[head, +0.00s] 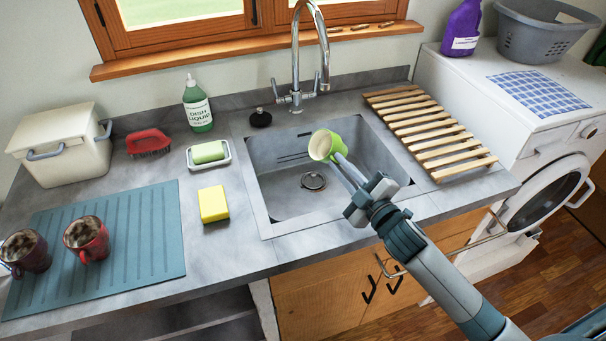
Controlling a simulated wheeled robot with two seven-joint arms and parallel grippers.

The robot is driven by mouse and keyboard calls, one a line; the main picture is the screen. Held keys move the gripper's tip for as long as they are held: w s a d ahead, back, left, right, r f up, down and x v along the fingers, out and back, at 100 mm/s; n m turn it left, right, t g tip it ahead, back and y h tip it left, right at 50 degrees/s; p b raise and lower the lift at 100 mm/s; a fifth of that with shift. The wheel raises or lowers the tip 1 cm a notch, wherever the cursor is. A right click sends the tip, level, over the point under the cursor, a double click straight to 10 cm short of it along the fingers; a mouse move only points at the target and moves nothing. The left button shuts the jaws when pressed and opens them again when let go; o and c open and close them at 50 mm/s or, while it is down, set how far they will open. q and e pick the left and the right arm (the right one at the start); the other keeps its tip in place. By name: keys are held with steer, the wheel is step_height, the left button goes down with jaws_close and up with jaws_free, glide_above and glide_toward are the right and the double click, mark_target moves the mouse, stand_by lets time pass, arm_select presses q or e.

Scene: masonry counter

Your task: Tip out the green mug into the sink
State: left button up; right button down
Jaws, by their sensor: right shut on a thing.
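The green mug (319,147) is above the sink (275,191). My right gripper (342,164) is shut on the mug and reaches in from the lower right. The exact grip point is too small to tell. I see no liquid falling from the mug. The sink basin looks empty around its drain. My left gripper is not in view.
The tap (296,60) arches over the sink's back edge. A wooden slatted rack (428,130) lies right of the sink. A yellow sponge (213,204), soap dish (222,161) and dish liquid (197,108) stand left.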

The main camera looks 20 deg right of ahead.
steer(key=r+m+p, duration=0.1)
steer(key=d+r+m+p, duration=0.1)
steer(key=m+p, duration=0.1)
steer(key=shift+w+r, duration=0.15)
steer(key=shift+r, duration=0.1)
steer(key=w+d+r+m+p, duration=0.1)
steer(key=d+m+p, duration=0.3)
steer(key=d+m, duration=0.2)
steer(key=shift+m+h+p, duration=0.3)
steer(key=shift+m, duration=0.6)
steer(key=shift+d, duration=0.15)
stand_by(0.4)
